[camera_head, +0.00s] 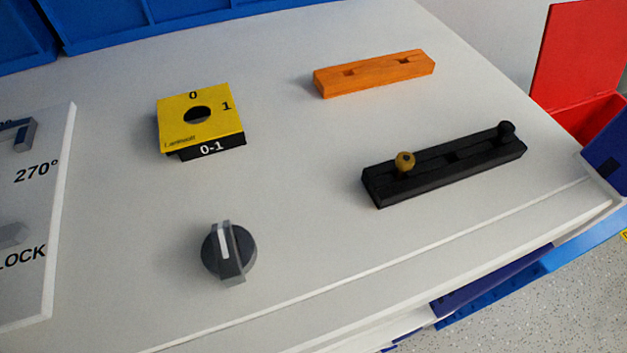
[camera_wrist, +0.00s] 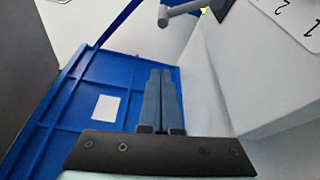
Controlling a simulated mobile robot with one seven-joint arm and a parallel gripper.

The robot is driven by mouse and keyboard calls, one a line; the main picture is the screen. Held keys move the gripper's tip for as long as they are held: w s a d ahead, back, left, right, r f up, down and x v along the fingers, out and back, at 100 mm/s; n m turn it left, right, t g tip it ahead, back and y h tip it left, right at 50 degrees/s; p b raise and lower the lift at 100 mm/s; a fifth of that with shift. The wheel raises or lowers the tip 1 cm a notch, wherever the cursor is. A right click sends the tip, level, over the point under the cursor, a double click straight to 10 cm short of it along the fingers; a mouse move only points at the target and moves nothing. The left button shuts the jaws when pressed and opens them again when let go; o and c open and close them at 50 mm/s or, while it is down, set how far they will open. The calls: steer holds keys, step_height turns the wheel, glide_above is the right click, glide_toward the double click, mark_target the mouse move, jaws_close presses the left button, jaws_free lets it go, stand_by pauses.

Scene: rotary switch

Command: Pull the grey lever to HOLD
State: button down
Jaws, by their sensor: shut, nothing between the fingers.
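A white panel (camera_head: 58,200) at the left edge of the head view carries the labels "270°" and "LOCK". A grey handle (camera_head: 28,133) sits at its upper left, and a lighter grey part (camera_head: 12,235) sits lower down; both are cut off by the frame. No HOLD label is readable. In the wrist view, a grey lever-like rod (camera_wrist: 183,11) with a round end shows at the top, beyond my fingertips; I cannot tell which handle it is. My gripper (camera_wrist: 161,72) is shut and empty, apart from the rod in the picture. It is not in the head view.
On the white table are a black rotary knob (camera_head: 212,256), a yellow 0-1 box (camera_head: 175,125), an orange slotted block (camera_head: 375,77) and a black slotted block (camera_head: 450,172) with two pegs. Blue bins (camera_head: 110,20) stand behind. A blue ribbed surface (camera_wrist: 75,120) lies left of my gripper.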

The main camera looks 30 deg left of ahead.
steer(key=b+x, duration=0.1)
steer(key=x, duration=0.8)
steer(key=shift+w+d, duration=0.1)
steer(key=shift+w, duration=0.25)
steer(key=s+d, duration=0.1)
steer(key=s+d+r, duration=0.1)
steer(key=d, duration=0.1)
steer(key=shift+s, duration=0.15)
steer(key=shift+d, duration=0.1)
